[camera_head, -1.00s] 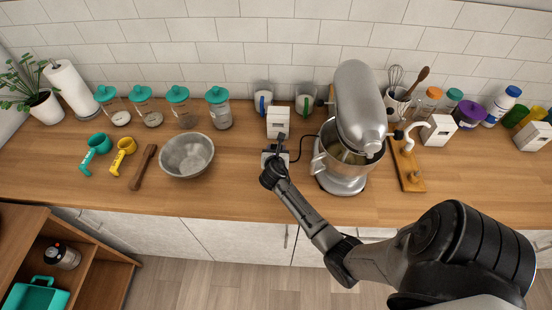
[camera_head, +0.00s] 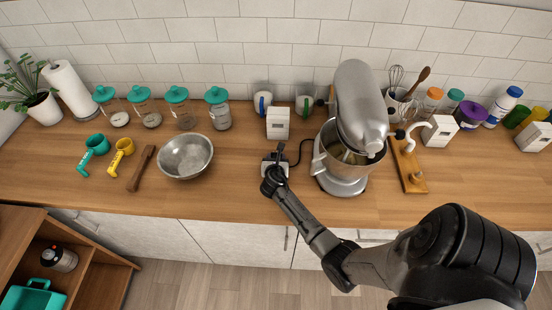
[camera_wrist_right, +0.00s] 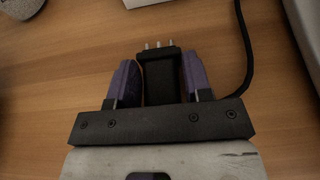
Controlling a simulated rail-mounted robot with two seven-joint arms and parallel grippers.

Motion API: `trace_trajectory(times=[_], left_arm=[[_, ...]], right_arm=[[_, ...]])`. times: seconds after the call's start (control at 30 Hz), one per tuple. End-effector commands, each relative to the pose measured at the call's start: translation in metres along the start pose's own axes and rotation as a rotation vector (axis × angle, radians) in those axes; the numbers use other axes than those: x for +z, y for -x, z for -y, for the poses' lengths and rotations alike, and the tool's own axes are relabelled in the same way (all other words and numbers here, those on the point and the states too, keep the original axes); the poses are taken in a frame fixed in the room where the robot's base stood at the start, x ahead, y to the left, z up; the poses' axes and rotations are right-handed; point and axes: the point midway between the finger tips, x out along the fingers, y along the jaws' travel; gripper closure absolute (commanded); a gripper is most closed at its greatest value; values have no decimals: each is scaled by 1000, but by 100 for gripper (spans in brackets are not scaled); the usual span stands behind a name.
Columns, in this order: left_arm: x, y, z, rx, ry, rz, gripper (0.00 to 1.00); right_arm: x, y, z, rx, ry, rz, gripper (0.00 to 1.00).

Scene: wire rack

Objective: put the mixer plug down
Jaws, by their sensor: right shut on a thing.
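The black mixer plug (camera_wrist_right: 160,75) is between the purple-padded fingers of my right gripper (camera_wrist_right: 161,82) in the right wrist view. Its metal prongs point away from the gripper, and its black cord runs off to the right. In the head view my right gripper (camera_head: 274,162) is shut on the plug (camera_head: 281,147), just in front of a white box. I cannot tell whether the plug touches the counter. The cord leads right to the silver stand mixer (camera_head: 362,107), which stands upright with its bowl. My left gripper is not in view.
The white box (camera_head: 278,124) stands just behind the plug. A metal bowl (camera_head: 186,156) is to the left on the wooden counter (camera_head: 235,190), with bare counter between. A wooden board with a white fitting (camera_head: 409,170) is right of the mixer.

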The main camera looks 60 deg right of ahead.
Motion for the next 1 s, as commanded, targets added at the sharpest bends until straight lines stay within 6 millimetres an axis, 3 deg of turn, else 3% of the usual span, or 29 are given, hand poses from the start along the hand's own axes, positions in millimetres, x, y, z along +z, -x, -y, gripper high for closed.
trace_trajectory(times=[0.1, 0.13, 0.37, 0.63, 0.77, 1.0], left_arm=[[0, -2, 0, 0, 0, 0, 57], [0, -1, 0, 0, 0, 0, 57], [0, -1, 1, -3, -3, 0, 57], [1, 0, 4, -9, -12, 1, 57], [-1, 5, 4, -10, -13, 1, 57], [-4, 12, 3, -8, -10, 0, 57]], right_arm=[[-4, -2, 0, 0, 1, 0, 98], [-3, -1, 0, 0, 0, 0, 52], [-3, -1, 0, 0, 0, 0, 30], [-1, 0, 0, 0, -1, 0, 29], [9, 4, -1, 1, -4, 0, 29], [8, 48, 0, 2, -1, -1, 29]])
